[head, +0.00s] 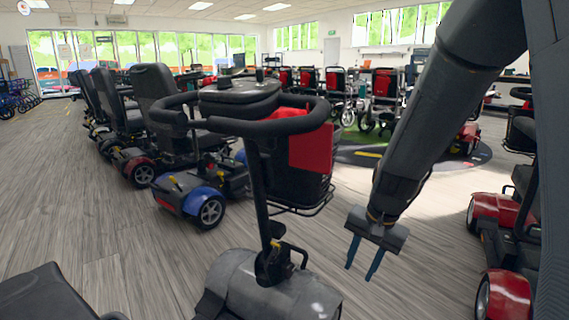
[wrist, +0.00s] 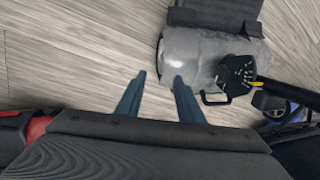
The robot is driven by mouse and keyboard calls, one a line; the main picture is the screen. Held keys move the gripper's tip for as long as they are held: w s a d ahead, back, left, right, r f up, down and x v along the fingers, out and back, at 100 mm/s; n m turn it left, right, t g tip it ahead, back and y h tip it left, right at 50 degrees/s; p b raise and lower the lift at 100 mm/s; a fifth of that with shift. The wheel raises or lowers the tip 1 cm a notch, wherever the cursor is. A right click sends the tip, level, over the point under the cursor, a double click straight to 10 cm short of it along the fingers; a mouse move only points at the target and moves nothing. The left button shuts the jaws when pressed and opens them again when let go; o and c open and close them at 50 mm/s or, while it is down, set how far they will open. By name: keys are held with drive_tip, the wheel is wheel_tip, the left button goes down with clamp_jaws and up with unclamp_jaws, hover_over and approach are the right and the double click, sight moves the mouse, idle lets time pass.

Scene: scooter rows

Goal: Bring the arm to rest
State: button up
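My gripper (head: 363,259) hangs from my arm in the right half of the head view, fingers pointing down. Its two blue fingers are apart with nothing between them. It also shows in the wrist view (wrist: 158,80), with bare wood floor and the edge of a grey scooter body beyond the fingertips. In the head view the gripper is to the right of the nearest scooter, whose grey body (head: 240,290) and black handlebar (head: 262,127) stand in front of me. I cannot tell how far the fingers are from that body.
A red bag (head: 310,150) hangs in the nearest scooter's front basket. A blue scooter (head: 205,205) and a row of others stand at the left. Red scooters (head: 500,215) stand close at the right. Grey wood floor (head: 85,220) is free at the left.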

drive_tip(key=s+r+n+t+h, duration=0.1)
drive_tip(key=s+r+n+h, duration=0.15)
drive_tip(key=s+n, duration=0.65)
drive_tip(key=s+a+r+n+g+y, duration=0.15)
drive_tip(key=s+a+r, duration=0.25)
drive_tip(key=s+a, duration=0.55)
drive_tip(key=s+a+r+n+g+y, duration=0.1)
drive_tip(key=s+a+r+n, duration=0.3)
drive_tip(key=s+a, duration=0.6)
drive_tip(key=d+r+m+p, duration=0.2)
drive_tip(key=d+r+p, duration=0.4)
drive_tip(key=r+p, duration=0.3)
drive_tip(key=d+r+m+h+p, duration=0.1)
drive_tip(key=d+r+m+p, duration=0.2)
drive_tip(key=d+r+p, duration=0.4)
drive_tip(key=w+d+r+m+p, duration=0.1)
drive_tip(key=d+r+p, duration=0.6)
drive_tip(key=p, duration=1.4)
drive_tip(key=shift+r+m+h, duration=0.3)
drive_tip(key=shift+r+m, duration=0.35)
drive_tip(key=shift+r, duration=2.25)
drive_tip(key=shift+w, duration=0.1)
